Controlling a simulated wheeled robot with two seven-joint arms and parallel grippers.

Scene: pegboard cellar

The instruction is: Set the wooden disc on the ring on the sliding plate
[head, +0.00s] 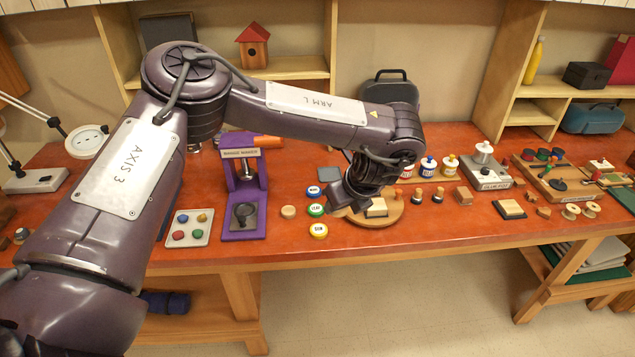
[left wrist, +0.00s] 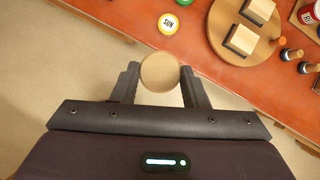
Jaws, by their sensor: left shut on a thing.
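My left gripper (head: 350,197) is over the table's front part, beside a round board. In the left wrist view the gripper (left wrist: 160,80) is shut on a pale wooden disc (left wrist: 160,71), held between its two fingers. The plate extends toward the table's front, and no disc shows on the ring. My right gripper is not in view.
Labelled round buttons (head: 318,230) lie between press and gripper, with a small wooden piece (head: 288,211) nearby. A tray of coloured pieces (head: 189,228) sits left of the press. The round board (head: 392,215) carries pale-topped blocks. Bottles and stamps stand farther right.

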